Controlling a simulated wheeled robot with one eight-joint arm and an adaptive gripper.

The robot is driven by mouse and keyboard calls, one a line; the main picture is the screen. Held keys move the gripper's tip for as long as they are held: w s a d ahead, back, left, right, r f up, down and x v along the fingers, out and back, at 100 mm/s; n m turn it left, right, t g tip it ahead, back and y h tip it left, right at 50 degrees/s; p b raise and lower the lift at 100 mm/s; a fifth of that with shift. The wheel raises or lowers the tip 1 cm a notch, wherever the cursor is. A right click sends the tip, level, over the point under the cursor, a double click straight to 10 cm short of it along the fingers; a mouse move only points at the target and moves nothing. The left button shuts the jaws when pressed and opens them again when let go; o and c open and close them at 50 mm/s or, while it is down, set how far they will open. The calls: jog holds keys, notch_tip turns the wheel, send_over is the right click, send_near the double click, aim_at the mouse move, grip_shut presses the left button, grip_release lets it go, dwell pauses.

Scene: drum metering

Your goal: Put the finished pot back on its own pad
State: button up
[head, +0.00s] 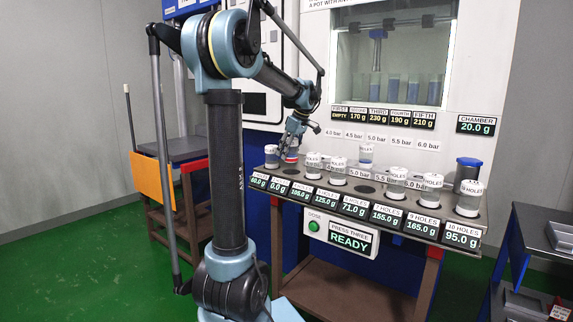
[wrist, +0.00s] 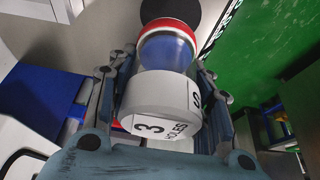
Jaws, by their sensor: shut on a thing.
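My gripper (wrist: 160,78) is shut on the 3-holes pot (wrist: 160,103), one finger on each side in the wrist view. The pot has a white cap marked 3 HOLES, a clear body with blue contents and a red band at its far end. A dark round pad (wrist: 172,10) shows beyond that end. In the head view my gripper (head: 296,125) is over the left part of the bench, with the held pot (head: 291,154) just above a dark pad (head: 291,171) behind the 0.0 g display (head: 278,187). Any gap beneath the pot is unclear.
Another pot (head: 271,157) stands close to the left of the held one, and a pot (head: 312,166) close to its right. Several more pots stand along the bench. A bare pad (head: 367,189) lies mid-row.

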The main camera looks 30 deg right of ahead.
aim_at(288, 161)
jog(key=shift+f, duration=2.2)
jog(key=shift+f, duration=0.1)
jog(key=o, duration=1.3)
jog(key=shift+c, duration=0.2)
